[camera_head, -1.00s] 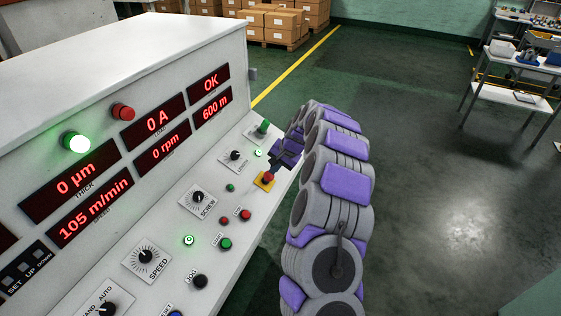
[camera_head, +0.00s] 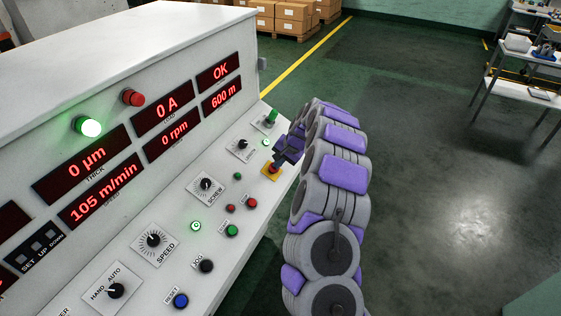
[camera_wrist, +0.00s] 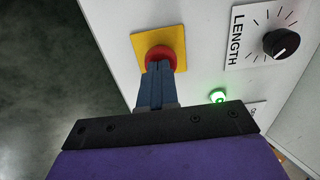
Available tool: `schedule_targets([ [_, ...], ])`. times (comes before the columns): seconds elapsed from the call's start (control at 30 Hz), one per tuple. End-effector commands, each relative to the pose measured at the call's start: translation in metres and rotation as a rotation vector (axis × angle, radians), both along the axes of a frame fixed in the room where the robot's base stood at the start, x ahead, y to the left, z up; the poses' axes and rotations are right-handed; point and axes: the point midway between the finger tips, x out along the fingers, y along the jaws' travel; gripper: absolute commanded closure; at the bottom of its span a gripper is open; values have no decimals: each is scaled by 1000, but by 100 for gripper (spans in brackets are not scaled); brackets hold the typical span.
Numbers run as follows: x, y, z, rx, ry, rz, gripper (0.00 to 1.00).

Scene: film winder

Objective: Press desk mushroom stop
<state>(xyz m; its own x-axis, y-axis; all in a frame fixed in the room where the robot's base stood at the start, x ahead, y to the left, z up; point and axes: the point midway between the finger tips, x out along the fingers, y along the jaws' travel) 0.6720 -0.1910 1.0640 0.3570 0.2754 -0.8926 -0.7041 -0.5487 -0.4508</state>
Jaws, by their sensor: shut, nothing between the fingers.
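The desk mushroom stop (camera_wrist: 160,54) is a red round button on a yellow square plate (camera_wrist: 143,42). In the wrist view it sits at the upper middle, with its lower part hidden behind my fingers. My gripper (camera_wrist: 160,66) is shut and empty, its fingertips right over the red cap. They appear to touch it, but I cannot tell for sure. In the head view the yellow plate (camera_head: 268,170) shows at the desk's right edge. My gripper (camera_head: 277,165) covers most of the red button there.
The white desk holds a length knob (camera_wrist: 281,43) and a lit green lamp (camera_wrist: 218,96) beside the stop. A green knob (camera_head: 270,118), the screw dial (camera_head: 206,187) and red and green buttons (camera_head: 232,230) are nearby. The floor (camera_head: 420,150) right of the desk is open.

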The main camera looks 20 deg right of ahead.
Motion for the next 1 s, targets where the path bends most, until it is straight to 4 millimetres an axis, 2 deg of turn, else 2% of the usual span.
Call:
schedule_targets([
  [0.17,-1,2,-4,1,7,4,100],
  [0.37,-3,0,6,1,6,4,100],
  [0.6,-12,-11,45,0,-9,2,100],
  [1.0,-41,-34,116,1,-7,1,100],
])
